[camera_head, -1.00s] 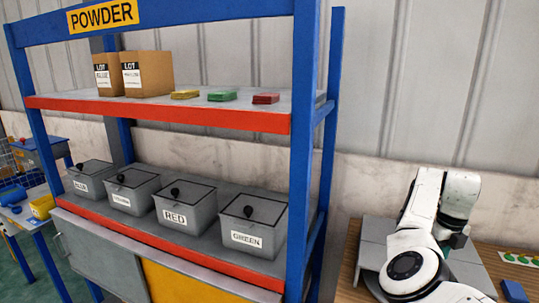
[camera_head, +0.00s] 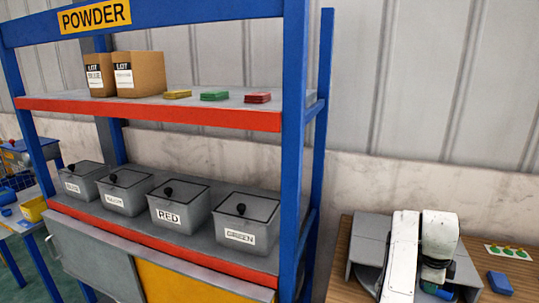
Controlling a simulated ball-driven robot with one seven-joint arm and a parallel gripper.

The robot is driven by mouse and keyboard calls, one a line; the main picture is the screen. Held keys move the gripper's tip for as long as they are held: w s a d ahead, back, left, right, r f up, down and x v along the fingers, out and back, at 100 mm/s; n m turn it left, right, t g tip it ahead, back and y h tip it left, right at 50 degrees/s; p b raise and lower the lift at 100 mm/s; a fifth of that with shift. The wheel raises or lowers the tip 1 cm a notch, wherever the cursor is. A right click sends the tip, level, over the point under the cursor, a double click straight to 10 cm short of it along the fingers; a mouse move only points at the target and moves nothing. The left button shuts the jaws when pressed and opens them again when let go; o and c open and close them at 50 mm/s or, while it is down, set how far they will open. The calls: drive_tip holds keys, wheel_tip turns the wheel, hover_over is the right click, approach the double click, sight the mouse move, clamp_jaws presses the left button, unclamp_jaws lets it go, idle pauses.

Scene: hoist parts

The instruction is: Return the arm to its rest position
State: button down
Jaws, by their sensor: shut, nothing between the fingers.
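My arm (camera_head: 405,240) shows at the lower right, over the wooden table. Two white links stand side by side, folded close, with a dark joint below the right-hand link (camera_head: 439,236). The lower end of the arm is hidden or cut off by the bottom edge, and I cannot make out my gripper's fingers.
At left stands a blue powder rack (camera_head: 294,150) with lidded grey bins, including RED (camera_head: 169,218) and GREEN (camera_head: 239,237), cartons (camera_head: 140,75) and colored stacks.

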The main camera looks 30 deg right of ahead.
drive_tip(key=a+f+n+t, duration=0.1)
drive_tip(key=a+n, duration=0.4)
drive_tip(key=n, duration=0.1)
drive_tip(key=a+f+n+t+h, duration=0.1)
drive_tip(key=a+f+n, duration=0.1)
drive_tip(key=a+n, duration=0.4)
drive_tip(key=a+f+n+t, duration=0.1)
drive_tip(key=a+n, duration=0.4)
drive_tip(key=a, duration=0.1)
drive_tip(key=shift+s+a+f+n, duration=0.2)
drive_tip(key=shift+s+f+n, duration=0.05)
drive_tip(key=shift+f+n, duration=0.15)
drive_tip(key=s+a+n+t+y, duration=0.1)
drive_tip(key=s+a+n+y, duration=0.15)
drive_tip(key=a+n, duration=0.6)
drive_tip(key=s+a+n+t+y, duration=0.15)
drive_tip(key=s+a+n, duration=0.3)
drive_tip(key=a, duration=0.75)
drive_tip(key=s+d+f+g, duration=0.2)
drive_tip(key=s+f+g, duration=0.2)
drive_tip(key=s+f, duration=0.3)
drive_tip(key=s, duration=0.3)
drive_tip(key=shift+f+m, duration=0.15)
drive_tip(key=shift+m, duration=0.25)
drive_tip(key=shift+d, duration=0.1)
